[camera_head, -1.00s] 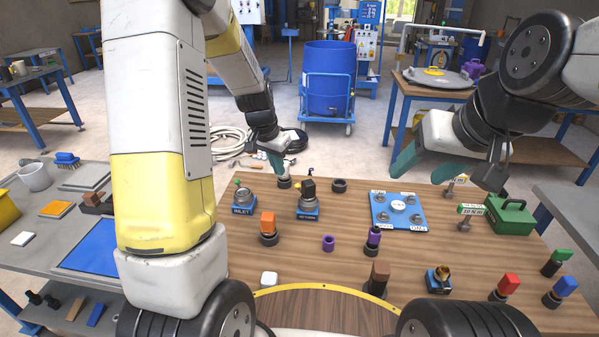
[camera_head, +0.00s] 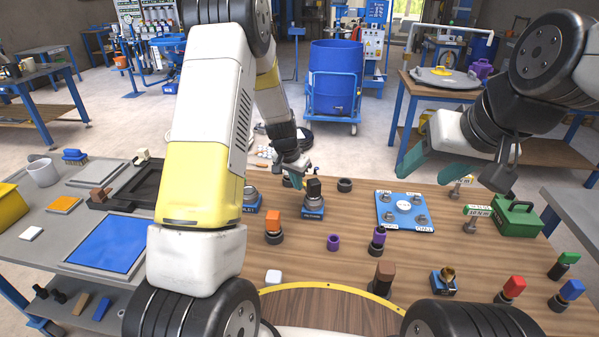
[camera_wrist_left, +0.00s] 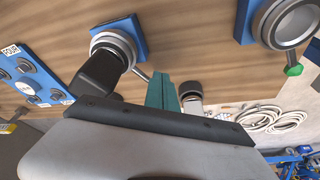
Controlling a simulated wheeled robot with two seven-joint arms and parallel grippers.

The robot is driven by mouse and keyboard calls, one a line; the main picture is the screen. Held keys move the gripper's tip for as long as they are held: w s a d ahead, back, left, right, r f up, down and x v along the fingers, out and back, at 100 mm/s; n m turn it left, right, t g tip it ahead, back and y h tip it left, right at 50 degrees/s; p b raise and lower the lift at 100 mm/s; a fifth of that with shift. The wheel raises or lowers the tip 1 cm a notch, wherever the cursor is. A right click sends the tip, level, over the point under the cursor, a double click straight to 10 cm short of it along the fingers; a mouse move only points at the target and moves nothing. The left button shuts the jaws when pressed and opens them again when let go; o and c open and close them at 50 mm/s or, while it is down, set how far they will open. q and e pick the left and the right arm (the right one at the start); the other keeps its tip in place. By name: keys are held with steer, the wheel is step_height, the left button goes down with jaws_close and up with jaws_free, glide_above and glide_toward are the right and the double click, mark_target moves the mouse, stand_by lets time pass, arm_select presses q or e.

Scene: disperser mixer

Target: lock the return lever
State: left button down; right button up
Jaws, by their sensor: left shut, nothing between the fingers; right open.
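The return valve (camera_head: 313,206) is a metal ring on a blue base with a black block on top, near the back of the wooden table. In the left wrist view the valve (camera_wrist_left: 113,44) shows at the top left, and its thin metal lever (camera_wrist_left: 140,74) reaches toward my fingers; the lever's end is hidden. My left gripper (camera_head: 299,180) is shut and empty, its teal fingertips low and just left of the black block. In the wrist view its fingers (camera_wrist_left: 163,92) are beside the lever; I cannot tell whether they touch. My right gripper (camera_head: 435,165) is open and empty above the table's back right.
The inlet valve (camera_head: 251,198) is partly behind my left arm; its green lever tip (camera_wrist_left: 293,69) shows in the wrist view. A black ring (camera_head: 345,185), an orange-topped piece (camera_head: 273,220), a blue plate (camera_head: 384,222) and a green box (camera_head: 517,220) stand around. The front middle has some bare wood.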

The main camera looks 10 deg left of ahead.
mark_target(305, 186)
arm_select(q)
steer(key=shift+w+d+m, duration=0.25)
steer(key=shift+w+m, duration=0.1)
steer(key=shift+m, duration=0.25)
stand_by(0.4)
steer(key=shift+w+d+m+h, duration=0.15)
steer(key=shift+w+m+h, duration=0.05)
steer(key=shift+m+h, duration=0.1)
steer(key=m, duration=0.1)
steer(key=w+d+m, duration=0.1)
steer(key=m, duration=0.1)
steer(key=shift+d+g+h, duration=0.25)
steer(key=shift+g+h, duration=0.05)
steer(key=shift+g, duration=0.1)
steer(key=d+m, duration=0.1)
steer(key=m, duration=0.1)
steer(key=shift+w+d+m+g, duration=0.3)
steer(key=shift+w+d+g, duration=0.05)
steer(key=shift+g, duration=0.05)
steer(key=d+m, duration=0.2)
steer(key=m, duration=0.1)
steer(key=shift+w+g+h, duration=0.1)
steer(key=shift+g+h, duration=0.3)
steer(key=shift+a, duration=0.1)
steer(key=shift+s+a, duration=0.5)
steer(key=shift+s, duration=0.15)
